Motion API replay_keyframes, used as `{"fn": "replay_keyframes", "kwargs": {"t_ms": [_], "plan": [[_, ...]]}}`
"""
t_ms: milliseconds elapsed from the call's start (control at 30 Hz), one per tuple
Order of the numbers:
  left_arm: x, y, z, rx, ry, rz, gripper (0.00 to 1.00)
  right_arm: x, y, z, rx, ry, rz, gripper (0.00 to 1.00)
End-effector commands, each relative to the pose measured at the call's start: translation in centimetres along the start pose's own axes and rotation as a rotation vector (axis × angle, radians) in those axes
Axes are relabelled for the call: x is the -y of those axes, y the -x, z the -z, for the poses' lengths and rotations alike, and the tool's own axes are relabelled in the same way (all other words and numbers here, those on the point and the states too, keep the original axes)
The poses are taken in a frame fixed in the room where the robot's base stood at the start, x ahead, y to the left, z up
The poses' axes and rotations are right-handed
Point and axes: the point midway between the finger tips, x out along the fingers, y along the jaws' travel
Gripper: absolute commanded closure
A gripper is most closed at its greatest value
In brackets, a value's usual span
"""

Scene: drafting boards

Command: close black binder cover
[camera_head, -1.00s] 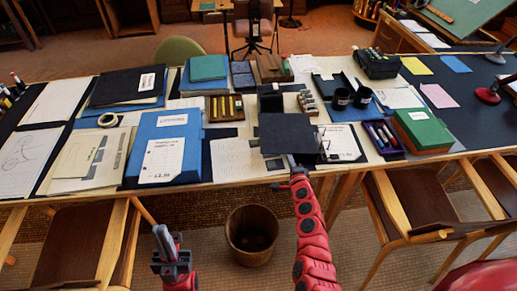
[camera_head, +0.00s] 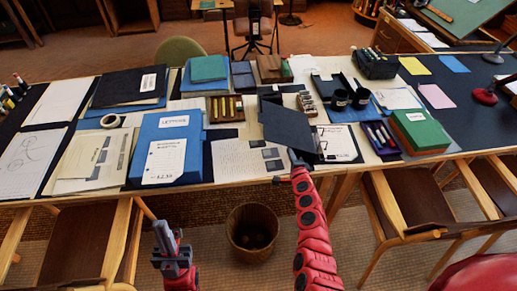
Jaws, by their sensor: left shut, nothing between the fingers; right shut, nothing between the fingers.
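The black binder cover (camera_head: 288,128) is raised and tilted above the table's front middle. The white page with dark patches (camera_head: 240,158) lies to its left and below it, and a white sheet with a clip (camera_head: 337,143) shows to its right. My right gripper (camera_head: 299,159) is at the cover's lower right edge, shut, with its fingertips partly hidden by the cover; I cannot tell exactly where they touch. My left gripper (camera_head: 172,245) is shut and empty, low in front of the table, away from the binder.
A blue lettering box (camera_head: 166,150) stands left of the pages. A wooden tray (camera_head: 224,108), two black cups (camera_head: 350,99), a purple-lined tray (camera_head: 380,138) and a green box (camera_head: 420,131) crowd the table. A bin (camera_head: 252,233) stands on the floor.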

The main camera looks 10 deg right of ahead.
Motion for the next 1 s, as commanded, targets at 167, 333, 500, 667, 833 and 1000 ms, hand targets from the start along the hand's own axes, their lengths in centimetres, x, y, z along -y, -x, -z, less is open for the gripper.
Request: {"fn": "replay_keyframes", "kwargs": {"t_ms": [167,333,500,667,833,1000], "plan": [[0.0,-0.5,0.1,0.0,0.0,0.0,1.0,0.6,0.1,0.1,0.0,0.0,0.001,1.0],[0.0,-0.4,0.1,0.0,0.0,0.0,1.0,0.5,0.1,0.1,0.0,0.0,0.001,1.0],[0.0,-0.8,0.1,0.0,0.0,0.0,1.0,0.9,0.2,0.2,-0.001,0.0,0.001,1.0],[0.1,-1.6,0.3,0.0,0.0,0.0,1.0,1.9,0.5,0.6,-0.001,0.0,0.001,1.0],[0.1,-2.5,0.4,0.0,0.0,0.0,1.0,2.9,0.7,1.0,-0.001,0.001,0.001,1.0],[0.1,-2.5,0.4,0.0,0.0,0.0,1.0,3.0,0.7,1.1,-0.001,0.001,0.001,1.0]]}}
